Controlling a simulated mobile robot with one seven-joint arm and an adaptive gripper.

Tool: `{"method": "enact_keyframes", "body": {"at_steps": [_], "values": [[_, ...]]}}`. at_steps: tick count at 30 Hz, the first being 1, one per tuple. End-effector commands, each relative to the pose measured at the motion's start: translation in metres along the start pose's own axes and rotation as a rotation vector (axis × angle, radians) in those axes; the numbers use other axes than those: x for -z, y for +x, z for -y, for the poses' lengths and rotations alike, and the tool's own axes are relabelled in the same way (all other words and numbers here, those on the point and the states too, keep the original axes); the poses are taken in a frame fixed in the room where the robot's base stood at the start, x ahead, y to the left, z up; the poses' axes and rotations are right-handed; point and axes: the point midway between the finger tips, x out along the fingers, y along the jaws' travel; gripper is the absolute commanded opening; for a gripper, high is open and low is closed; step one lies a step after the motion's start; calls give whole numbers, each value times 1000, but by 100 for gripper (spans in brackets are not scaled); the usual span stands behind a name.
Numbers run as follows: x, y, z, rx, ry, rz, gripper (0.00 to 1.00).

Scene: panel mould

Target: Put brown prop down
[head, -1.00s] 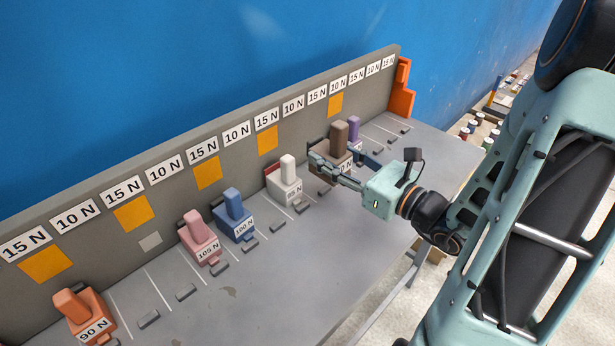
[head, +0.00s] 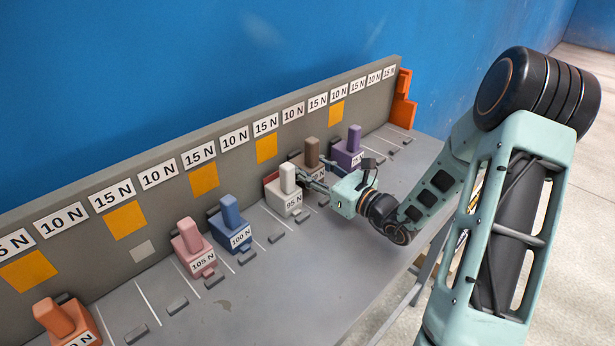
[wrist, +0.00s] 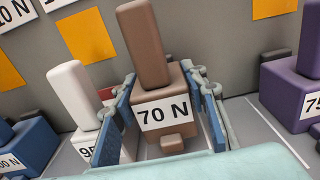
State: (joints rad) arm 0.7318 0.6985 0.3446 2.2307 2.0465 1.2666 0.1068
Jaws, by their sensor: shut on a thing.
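The brown prop (head: 312,152) is a block with an upright post, labelled 70 N. It is between the white and purple props. In the wrist view the brown prop (wrist: 165,82) sits upright between my two blue finger pads. My gripper (head: 314,179) is shut on its sides. In the head view my gripper hides much of the block. I cannot tell whether its base touches the bench (head: 262,310).
The white prop (head: 288,180), marked 95 N, is close on the left. The purple prop (head: 354,138) is on the right. Blue (head: 230,212), pink (head: 190,236) and orange (head: 55,318) props stand farther left. A grey backboard (head: 225,170) rises behind them.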

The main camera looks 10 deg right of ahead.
Motion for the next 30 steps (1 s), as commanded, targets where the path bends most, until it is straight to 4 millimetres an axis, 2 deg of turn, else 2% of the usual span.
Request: {"method": "enact_keyframes", "body": {"at_steps": [1,4,16,17,18,30], "values": [[12,-1,0,0,5,-1,4],[24,-1,-1,0,4,-1,4],[30,-1,-1,0,2,0,4],[30,-2,-1,0,2,-3,42],[29,-2,0,0,2,-3,46],[25,-5,0,2,3,-3,47]]}}
